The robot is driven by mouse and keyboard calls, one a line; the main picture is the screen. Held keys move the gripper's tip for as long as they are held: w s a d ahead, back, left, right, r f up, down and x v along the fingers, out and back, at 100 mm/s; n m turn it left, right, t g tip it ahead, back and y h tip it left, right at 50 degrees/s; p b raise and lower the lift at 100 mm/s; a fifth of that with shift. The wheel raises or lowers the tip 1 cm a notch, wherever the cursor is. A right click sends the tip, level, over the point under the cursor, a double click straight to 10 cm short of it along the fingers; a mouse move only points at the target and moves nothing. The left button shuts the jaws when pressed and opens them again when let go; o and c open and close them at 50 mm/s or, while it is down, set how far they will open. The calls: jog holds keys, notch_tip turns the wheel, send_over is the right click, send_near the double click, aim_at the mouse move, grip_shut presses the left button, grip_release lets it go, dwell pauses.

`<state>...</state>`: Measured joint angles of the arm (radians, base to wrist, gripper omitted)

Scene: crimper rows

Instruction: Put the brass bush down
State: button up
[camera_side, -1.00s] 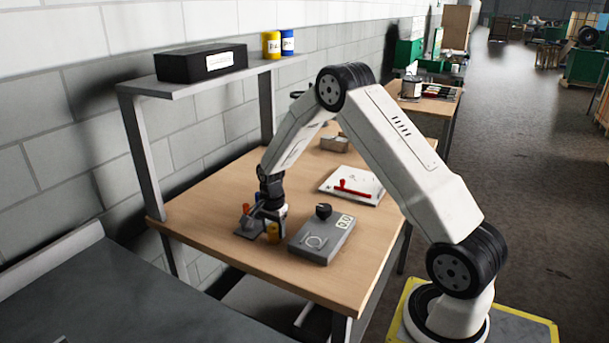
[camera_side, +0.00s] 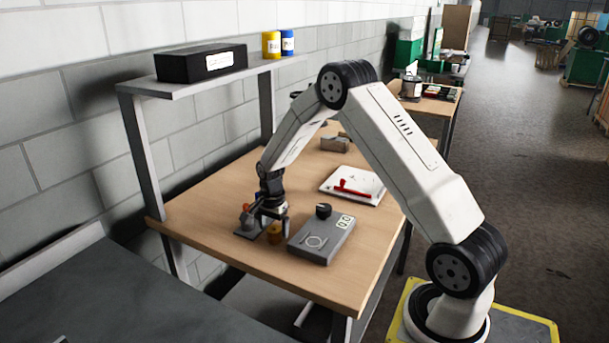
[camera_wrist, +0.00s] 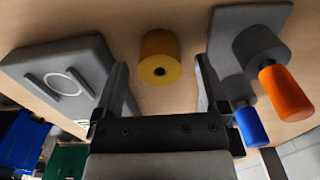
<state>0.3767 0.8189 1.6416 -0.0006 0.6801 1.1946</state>
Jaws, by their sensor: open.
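The brass bush (camera_side: 274,236) is a short yellow cylinder standing upright on the wooden bench, between the grey box and the grey plate. In the wrist view the brass bush (camera_wrist: 160,58) shows its end with a dark central hole. My gripper (camera_side: 272,221) is open above it.
A grey box (camera_side: 322,240) with a black knob and display stands just right of the bush. Left of it, a grey plate (camera_wrist: 275,15) carries grey cylinders with an orange handle (camera_wrist: 287,92) and a blue handle (camera_wrist: 250,126). A white board (camera_side: 353,184) with a red tool lies farther back.

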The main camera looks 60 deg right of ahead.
aim_at(273, 231)
notch_tip(273, 231, up, 11)
dwell(0.5)
jog(key=shift+r, duration=0.1)
dwell(0.4)
jog(key=s+a+n+t, duration=0.2)
jog(key=s+a+n, duration=1.5)
jog(key=a+n, duration=0.1)
jog(key=shift+s+f+t, duration=0.2)
jog(key=shift+f+t, duration=0.1)
jog(key=shift+f, duration=0.15)
dwell(0.3)
